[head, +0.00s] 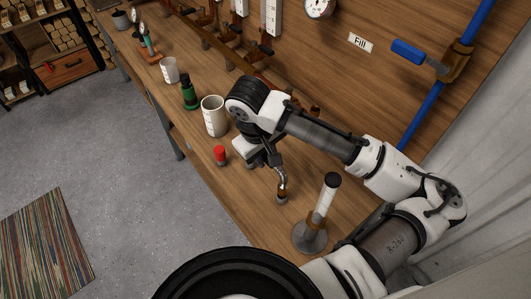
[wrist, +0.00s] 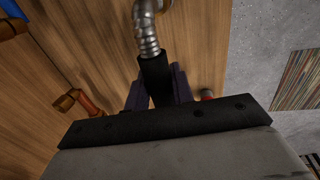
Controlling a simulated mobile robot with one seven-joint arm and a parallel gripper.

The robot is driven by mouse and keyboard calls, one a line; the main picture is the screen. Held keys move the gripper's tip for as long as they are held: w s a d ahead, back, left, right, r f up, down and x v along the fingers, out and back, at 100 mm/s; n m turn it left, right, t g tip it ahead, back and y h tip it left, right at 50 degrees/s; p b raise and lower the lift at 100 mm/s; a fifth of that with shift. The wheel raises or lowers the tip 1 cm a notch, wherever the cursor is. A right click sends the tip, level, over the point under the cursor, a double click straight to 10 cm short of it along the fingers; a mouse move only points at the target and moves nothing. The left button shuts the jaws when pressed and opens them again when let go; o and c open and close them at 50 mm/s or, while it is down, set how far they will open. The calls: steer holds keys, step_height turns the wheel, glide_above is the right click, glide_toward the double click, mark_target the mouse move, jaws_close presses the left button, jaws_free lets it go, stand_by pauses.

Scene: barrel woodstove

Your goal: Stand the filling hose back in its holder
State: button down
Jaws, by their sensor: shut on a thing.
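My gripper (head: 264,160) is over the right part of the wooden workbench (head: 245,205). In the wrist view its dark fingers (wrist: 158,88) are shut on the black grip of the filling hose (wrist: 154,72). The hose's silver ribbed neck (wrist: 147,30) sticks out beyond the fingers and bends near the top edge. I cannot tell whether the tip touches the bench. I cannot clearly identify the hose's holder.
A white cylinder with a black top (head: 325,197) stands on a round grey base (head: 310,237), right of the hose. A blue-handled valve (head: 420,56) is on the wall.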

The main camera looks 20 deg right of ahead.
steer(key=shift+f+b, duration=0.5)
steer(key=shift+f, duration=0.2)
steer(key=c, duration=1.1)
jaws_free()
steer(key=shift+s+a+r+p, duration=0.1)
steer(key=shift+a+r+p, duration=0.05)
steer(key=shift+r+p, duration=0.8)
steer(key=shift+s+a+r+p, duration=0.1)
steer(key=shift+a+r+p, duration=0.1)
steer(key=shift+r+p, duration=0.75)
steer(key=shift+s+a+r+p, duration=0.1)
steer(key=shift+a+r+p, duration=0.05)
steer(key=shift+r+p, duration=0.8)
steer(key=shift+r, duration=0.1)
steer(key=r, duration=0.4)
steer(key=a+r, duration=0.1)
steer(key=r, duration=0.4)
steer(key=s+a+r+b, duration=0.1)
steer(key=r, duration=0.3)
steer(key=shift+a+r, duration=0.25)
steer(key=shift+r, duration=0.05)
